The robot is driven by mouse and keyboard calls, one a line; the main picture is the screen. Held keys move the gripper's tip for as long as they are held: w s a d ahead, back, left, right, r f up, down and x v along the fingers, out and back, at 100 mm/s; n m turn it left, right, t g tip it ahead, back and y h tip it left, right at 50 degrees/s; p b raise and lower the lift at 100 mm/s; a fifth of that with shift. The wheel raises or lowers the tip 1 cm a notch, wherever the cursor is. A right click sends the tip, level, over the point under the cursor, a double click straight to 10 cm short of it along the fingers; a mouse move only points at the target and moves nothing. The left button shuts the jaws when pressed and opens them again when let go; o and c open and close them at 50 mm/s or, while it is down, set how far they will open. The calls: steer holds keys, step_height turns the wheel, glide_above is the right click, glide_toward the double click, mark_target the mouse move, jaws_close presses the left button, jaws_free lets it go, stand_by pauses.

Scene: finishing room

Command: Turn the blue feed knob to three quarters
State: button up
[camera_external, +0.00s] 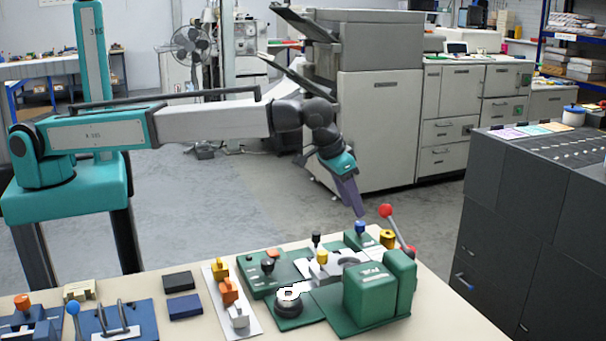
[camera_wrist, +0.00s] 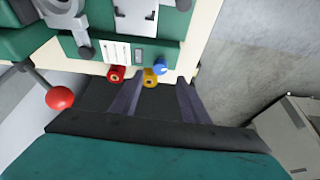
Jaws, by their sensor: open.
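The blue feed knob (camera_external: 360,227) stands at the back edge of the green machine on the bench. In the wrist view the blue knob (camera_wrist: 160,65) has a pale mark on its face. My gripper (camera_external: 358,211) points down just above the blue knob in the external view. In the wrist view my gripper (camera_wrist: 158,76) is open, its two dark fingers apart. The blue knob lies between and slightly beyond the fingertips; I see no contact. The knob's exact setting is too small to read.
A yellow knob (camera_wrist: 150,77) sits close beside the blue knob, near the left finger. A red knob (camera_wrist: 115,73) is further left. A red-ball lever (camera_external: 386,210) rises near my gripper. The green machine (camera_external: 370,290) fills the bench's right part.

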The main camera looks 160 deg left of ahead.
mark_target(360, 223)
steer(key=shift+p+x, duration=0.75)
steer(key=shift+x, duration=2.15)
steer(key=c, duration=1.1)
steer(key=shift+o, duration=0.2)
steer(key=shift+m, duration=0.4)
